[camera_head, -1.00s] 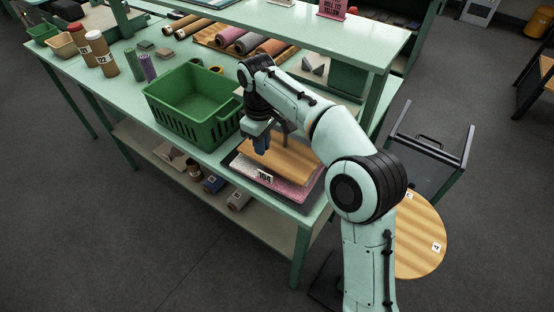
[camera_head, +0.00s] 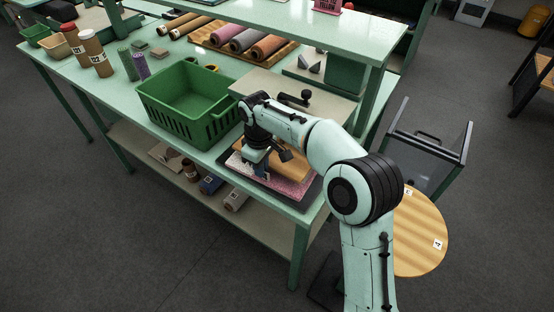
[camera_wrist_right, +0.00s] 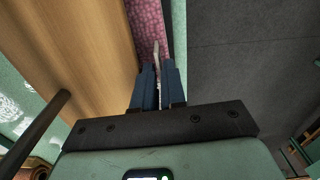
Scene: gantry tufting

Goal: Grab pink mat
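The pink mat (camera_head: 292,187) lies at the front right corner of the green workbench, in a stack. A wooden board (camera_head: 318,172) lies over most of it, and a dark grey layer shows under it. My right gripper (camera_head: 255,170) points down at the front left of the stack. In the right wrist view, a strip of pink mat (camera_wrist_right: 146,22) runs beside the board to the blue fingers of my right gripper (camera_wrist_right: 159,68). The fingers are close together with a pale, thin thing between them. I cannot tell whether they press on it. My left gripper is out of view.
A green basket (camera_head: 190,100) stands just left of my right gripper. Behind the arm is a pale plate (camera_head: 330,97) with a black knob. Rolls on a wooden tray (camera_head: 255,42) lie farther back. A shelf edge (camera_head: 350,42) overhangs the bench.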

